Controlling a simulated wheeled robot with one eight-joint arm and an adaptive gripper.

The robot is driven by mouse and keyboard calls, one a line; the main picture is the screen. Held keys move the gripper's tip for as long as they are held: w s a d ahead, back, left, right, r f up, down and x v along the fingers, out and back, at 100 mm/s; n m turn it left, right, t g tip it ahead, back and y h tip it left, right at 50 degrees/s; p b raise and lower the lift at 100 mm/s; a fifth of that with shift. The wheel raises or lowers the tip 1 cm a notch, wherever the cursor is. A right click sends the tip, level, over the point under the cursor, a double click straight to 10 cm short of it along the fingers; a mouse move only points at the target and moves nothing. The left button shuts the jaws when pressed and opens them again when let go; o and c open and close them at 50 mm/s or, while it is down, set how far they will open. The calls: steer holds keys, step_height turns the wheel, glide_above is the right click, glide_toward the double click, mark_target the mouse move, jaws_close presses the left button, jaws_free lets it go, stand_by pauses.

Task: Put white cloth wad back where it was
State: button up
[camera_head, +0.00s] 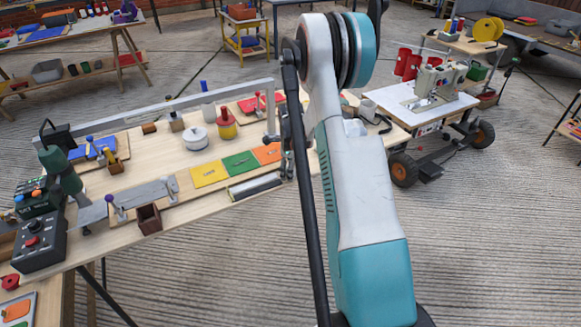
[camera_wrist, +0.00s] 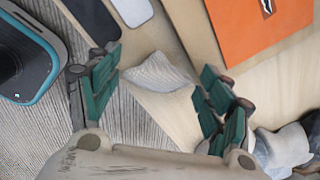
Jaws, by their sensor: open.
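The white cloth wad (camera_wrist: 158,73) shows in the wrist view as a small pale lump at the edge of the wooden table. My gripper (camera_wrist: 162,95) is open, with one green-padded finger on each side of the wad in the picture. I cannot tell whether either finger touches it. In the head view my gripper (camera_head: 287,150) is low over the table's front edge, right of the orange card (camera_head: 267,153), partly behind my arm. I cannot make out the wad there.
The long wooden table (camera_head: 195,216) holds yellow (camera_head: 210,173) and green (camera_head: 240,163) cards, a white pot (camera_head: 195,138) and a grey bar (camera_head: 255,186). Pale crumpled material (camera_wrist: 285,146) lies at lower right in the wrist view. A sewing machine (camera_head: 437,80) stands right. Front floor is open.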

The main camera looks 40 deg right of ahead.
steer(key=shift+r, duration=0.15)
step_height(320, 180, up, 12)
steer(key=s+a+p, duration=0.1)
steer(key=p, duration=0.3)
steer(key=shift+s, duration=0.15)
